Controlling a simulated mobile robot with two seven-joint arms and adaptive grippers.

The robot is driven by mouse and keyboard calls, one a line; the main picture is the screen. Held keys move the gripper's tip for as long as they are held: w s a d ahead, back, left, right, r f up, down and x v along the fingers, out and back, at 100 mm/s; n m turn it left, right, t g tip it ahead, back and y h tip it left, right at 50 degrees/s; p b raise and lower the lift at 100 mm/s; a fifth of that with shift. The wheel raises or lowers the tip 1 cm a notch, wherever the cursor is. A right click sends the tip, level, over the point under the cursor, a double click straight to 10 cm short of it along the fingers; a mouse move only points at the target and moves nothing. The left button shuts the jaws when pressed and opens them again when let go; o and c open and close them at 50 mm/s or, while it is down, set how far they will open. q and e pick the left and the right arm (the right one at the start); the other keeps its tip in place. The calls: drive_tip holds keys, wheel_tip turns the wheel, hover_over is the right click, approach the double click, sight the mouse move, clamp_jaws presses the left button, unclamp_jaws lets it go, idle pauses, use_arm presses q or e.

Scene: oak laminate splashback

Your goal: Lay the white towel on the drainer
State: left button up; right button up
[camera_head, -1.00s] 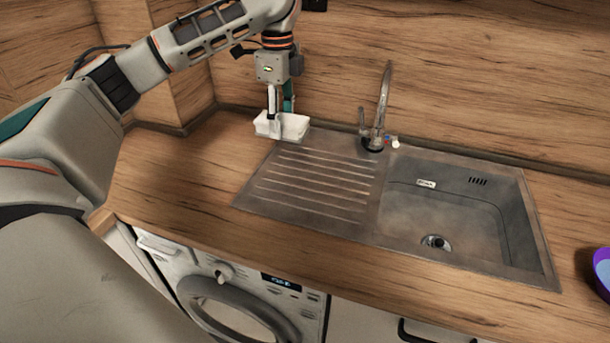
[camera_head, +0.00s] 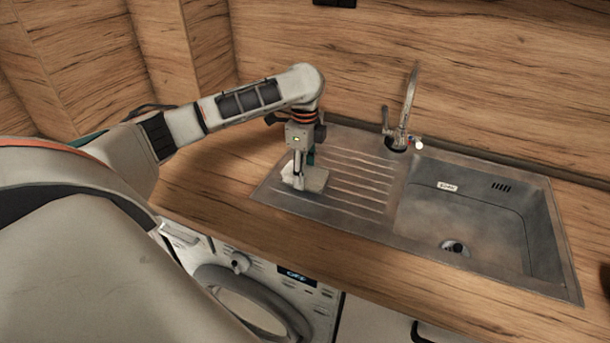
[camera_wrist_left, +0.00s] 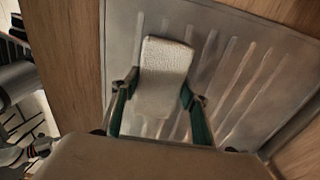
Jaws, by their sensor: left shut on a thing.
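The white towel (camera_head: 316,179) is a small folded pad at the left end of the drainer (camera_head: 362,184), the ridged steel part left of the sink bowl. My left gripper (camera_head: 299,178) points down and is shut on the towel, partly hiding it. In the left wrist view the towel (camera_wrist_left: 164,72) lies between the green-sided fingers of the left gripper (camera_wrist_left: 160,86), over the drainer's ridges (camera_wrist_left: 236,85). I cannot tell whether it touches the steel. My right gripper is out of view.
The tap (camera_head: 405,115) stands behind the drainer and bowl. The sink bowl (camera_head: 470,225) is empty. A washing machine (camera_head: 265,295) sits below the wooden worktop (camera_head: 215,185). The drainer right of the towel is clear.

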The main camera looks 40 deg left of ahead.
sight(305, 171)
use_arm(q)
drive_tip(key=shift+f, duration=0.65)
drive_tip(key=o, duration=1)
wheel_tip(305, 171, up, 12)
drive_tip(key=shift+r, duration=0.1)
